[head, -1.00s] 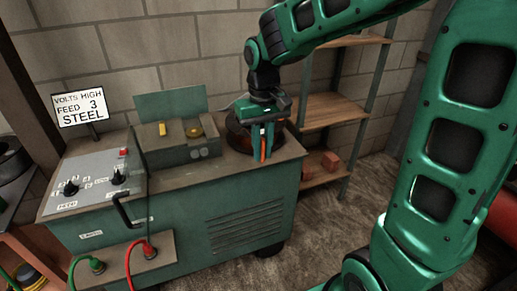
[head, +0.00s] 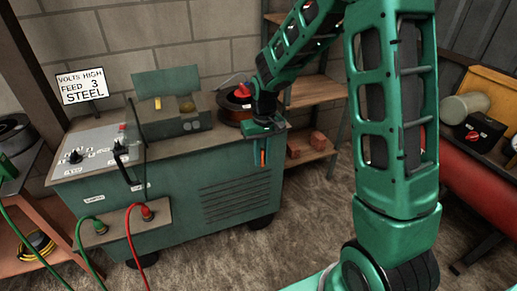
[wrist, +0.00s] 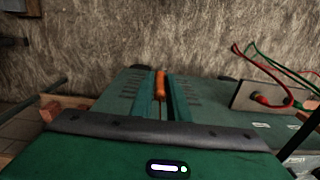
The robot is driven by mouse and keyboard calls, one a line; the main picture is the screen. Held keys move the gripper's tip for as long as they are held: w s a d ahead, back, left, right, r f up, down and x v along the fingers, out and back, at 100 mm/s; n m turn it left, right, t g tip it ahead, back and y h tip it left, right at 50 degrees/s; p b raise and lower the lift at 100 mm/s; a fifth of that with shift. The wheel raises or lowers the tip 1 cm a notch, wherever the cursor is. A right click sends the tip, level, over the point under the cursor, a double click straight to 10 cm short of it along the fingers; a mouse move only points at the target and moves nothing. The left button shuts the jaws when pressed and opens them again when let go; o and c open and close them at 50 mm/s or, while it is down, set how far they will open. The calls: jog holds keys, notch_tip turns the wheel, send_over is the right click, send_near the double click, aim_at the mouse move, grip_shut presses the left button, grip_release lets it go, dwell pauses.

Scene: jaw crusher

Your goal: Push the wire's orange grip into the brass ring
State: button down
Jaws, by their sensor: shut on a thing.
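My gripper (head: 263,164) points down in front of the green machine's right end and is shut on the orange grip (head: 262,158). In the wrist view the orange grip (wrist: 160,84) shows between the two green fingers. A round brass-coloured part (head: 187,105), which looks like the brass ring, sits in the open box (head: 172,124) on top of the machine. It is left of my gripper and apart from it. Its opening cannot be made out.
A dark spool (head: 233,108) with a red piece on it sits on the machine's (head: 215,175) right end, behind my gripper. A sign (head: 82,87) and knobs stand at left. Red and green cables (head: 147,213) plug in at the front. Shelves (head: 305,125) stand behind right. The front floor is open.

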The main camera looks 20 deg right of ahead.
notch_tip(320, 180, down, 9)
jog(key=w+d, duration=0.2)
jog(key=shift+d+f, duration=0.15)
jog(key=shift+d, duration=0.2)
